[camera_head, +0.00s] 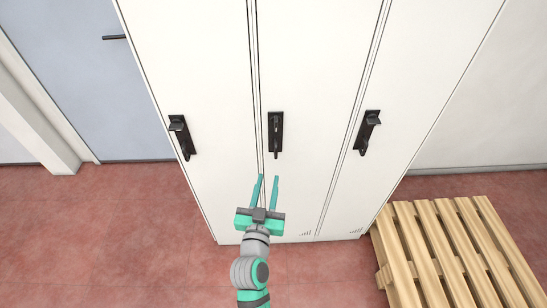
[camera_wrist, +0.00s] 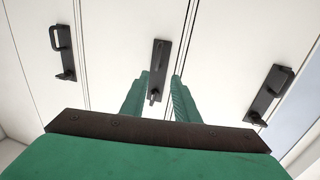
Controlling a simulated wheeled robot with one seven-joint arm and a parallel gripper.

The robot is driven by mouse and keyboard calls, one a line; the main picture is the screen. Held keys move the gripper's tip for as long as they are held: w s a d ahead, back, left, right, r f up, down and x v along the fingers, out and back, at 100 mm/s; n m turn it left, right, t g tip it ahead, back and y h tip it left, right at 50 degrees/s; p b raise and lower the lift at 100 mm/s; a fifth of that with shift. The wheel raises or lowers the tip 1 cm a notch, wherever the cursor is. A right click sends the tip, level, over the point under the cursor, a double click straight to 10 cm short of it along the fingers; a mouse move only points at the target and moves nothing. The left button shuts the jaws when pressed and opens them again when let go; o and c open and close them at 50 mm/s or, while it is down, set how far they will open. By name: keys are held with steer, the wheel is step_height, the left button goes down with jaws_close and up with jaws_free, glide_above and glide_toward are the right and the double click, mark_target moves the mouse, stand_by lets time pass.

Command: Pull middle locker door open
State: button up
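The middle locker door (camera_head: 305,80) is white and looks closed, level with the doors on both sides. Its black handle (camera_head: 275,134) is mounted upright near the door's left side. In the wrist view the middle handle (camera_wrist: 159,65) shows ahead of and between my fingers, with its lower end near the fingertips. My gripper (camera_head: 267,178) has two teal fingers spread apart, with nothing held between them. In the head view its tips lie below the handle. Whether the fingers touch the handle or the door cannot be told.
The left locker door (camera_head: 190,70) and right locker door (camera_head: 430,60) have black handles too. A wooden pallet (camera_head: 455,255) lies on the red floor at the right, beside the lockers. A blue door (camera_head: 75,80) stands at the left. The floor at lower left (camera_head: 110,240) is clear.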

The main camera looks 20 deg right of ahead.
mark_target(276, 152)
steer(key=x, duration=0.8)
steer(key=shift+w+d, duration=0.15)
steer(key=shift+d, duration=0.35)
steer(key=shift+x, duration=0.9)
steer(key=shift+w+a, duration=0.1)
jaws_close()
